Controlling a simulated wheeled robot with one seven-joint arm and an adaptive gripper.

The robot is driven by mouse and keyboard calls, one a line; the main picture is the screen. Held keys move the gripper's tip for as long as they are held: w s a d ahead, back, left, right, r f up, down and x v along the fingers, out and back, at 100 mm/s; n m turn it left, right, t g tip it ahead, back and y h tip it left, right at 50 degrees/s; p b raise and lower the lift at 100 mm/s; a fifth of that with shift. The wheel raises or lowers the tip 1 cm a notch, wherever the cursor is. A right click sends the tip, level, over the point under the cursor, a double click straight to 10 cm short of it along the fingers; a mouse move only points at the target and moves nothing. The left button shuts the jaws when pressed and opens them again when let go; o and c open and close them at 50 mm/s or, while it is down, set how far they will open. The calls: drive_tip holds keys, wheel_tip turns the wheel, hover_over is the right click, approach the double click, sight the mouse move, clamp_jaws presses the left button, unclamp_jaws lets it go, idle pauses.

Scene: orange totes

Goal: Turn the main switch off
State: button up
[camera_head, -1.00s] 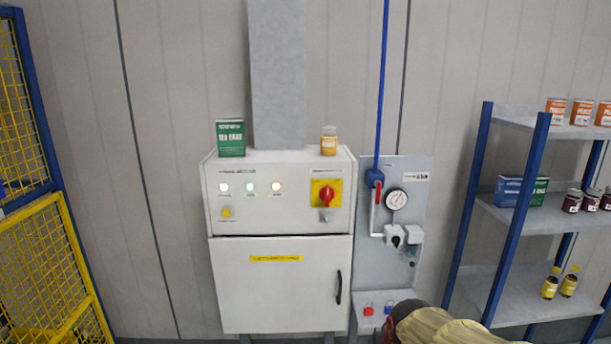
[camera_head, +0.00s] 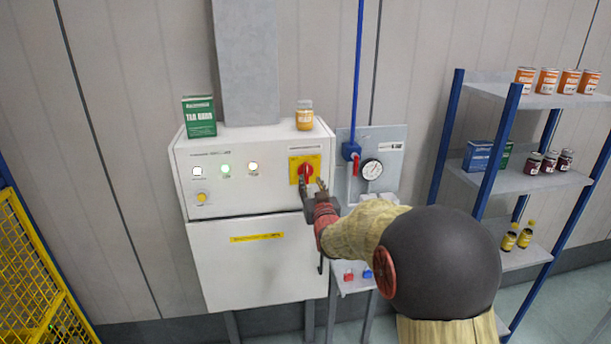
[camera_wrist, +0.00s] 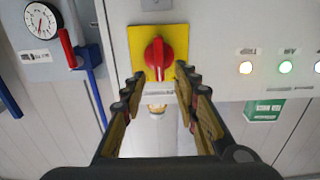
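The main switch is a red rotary knob (camera_head: 305,172) on a yellow plate (camera_head: 293,161), on the upper right of the white cabinet's front panel. In the wrist view the red knob (camera_wrist: 158,58) is near the top centre, its grip ridge standing upright in that picture. My gripper (camera_head: 312,184) is in front of the knob. The wrist view shows my gripper (camera_wrist: 158,78) open, with one finger on each side below the knob and clear space between them. I cannot tell whether a fingertip touches the plate.
A green box (camera_head: 199,117) and a jar (camera_head: 304,115) stand on the cabinet top. A gauge (camera_head: 371,169) and red valve lever (camera_head: 356,164) are close on the right.

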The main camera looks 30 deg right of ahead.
sight(307, 173)
drive_tip(key=shift+x, duration=3.15)
drive_tip(key=shift+s, duration=0.1)
drive_tip(key=shift+c, duration=0.7)
clamp_jaws()
